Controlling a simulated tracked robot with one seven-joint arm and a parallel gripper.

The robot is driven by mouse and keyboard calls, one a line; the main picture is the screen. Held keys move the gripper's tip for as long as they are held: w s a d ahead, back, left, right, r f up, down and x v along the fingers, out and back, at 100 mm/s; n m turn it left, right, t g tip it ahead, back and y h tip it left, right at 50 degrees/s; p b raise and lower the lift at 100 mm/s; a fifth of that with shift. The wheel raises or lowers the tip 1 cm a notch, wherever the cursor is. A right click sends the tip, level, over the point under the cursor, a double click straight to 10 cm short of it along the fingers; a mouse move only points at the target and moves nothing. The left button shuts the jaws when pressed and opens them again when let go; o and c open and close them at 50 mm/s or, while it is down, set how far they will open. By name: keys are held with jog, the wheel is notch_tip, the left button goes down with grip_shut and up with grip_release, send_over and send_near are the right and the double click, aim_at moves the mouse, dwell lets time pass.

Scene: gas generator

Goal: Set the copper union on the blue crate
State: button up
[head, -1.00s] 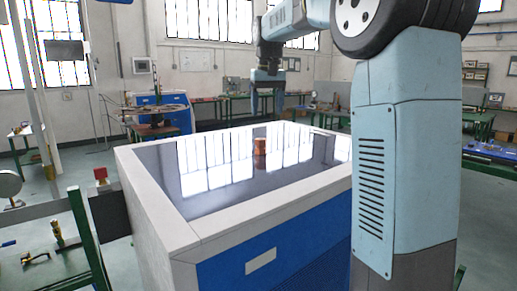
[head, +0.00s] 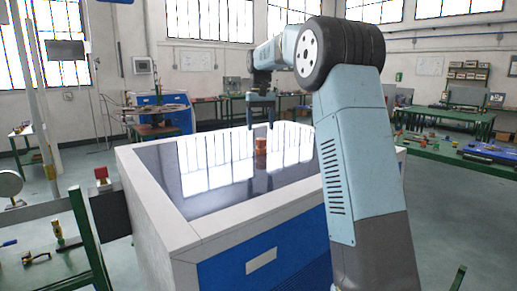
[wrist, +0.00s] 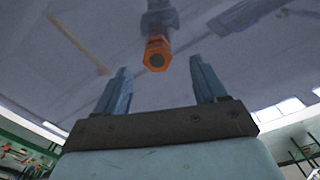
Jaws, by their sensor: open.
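The copper union (head: 261,146) is a small orange-brown piece on the glossy dark top of a white and blue cabinet (head: 225,249). In the wrist view the union (wrist: 157,54) shows an orange hexagonal end with a dark opening. It lies beyond the fingertips, near the line midway between them. My gripper (head: 260,125) is open and empty, above the union in the head view. In the wrist view both fingers of my gripper (wrist: 159,68) stand apart with nothing between them. I cannot tell for sure which thing is the blue crate.
The cabinet has a raised white rim (head: 185,236); its glossy top mirrors the windows and looks otherwise bare. A blue machine (head: 165,104) stands farther back. A green workbench (head: 455,152) with small items is at the right. A red-topped post (head: 101,174) stands at the left.

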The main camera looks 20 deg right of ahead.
aim_at(261, 139)
notch_tip(261, 139, down, 4)
jog(key=shift+r, duration=0.25)
jog(key=shift+w+d+f, duration=0.1)
jog(key=shift+d+f, duration=0.05)
jog(key=shift+f, duration=1.15)
jog(key=shift+w+d+f, duration=0.1)
jog(key=shift+f, duration=1.15)
jog(key=c, duration=1.2)
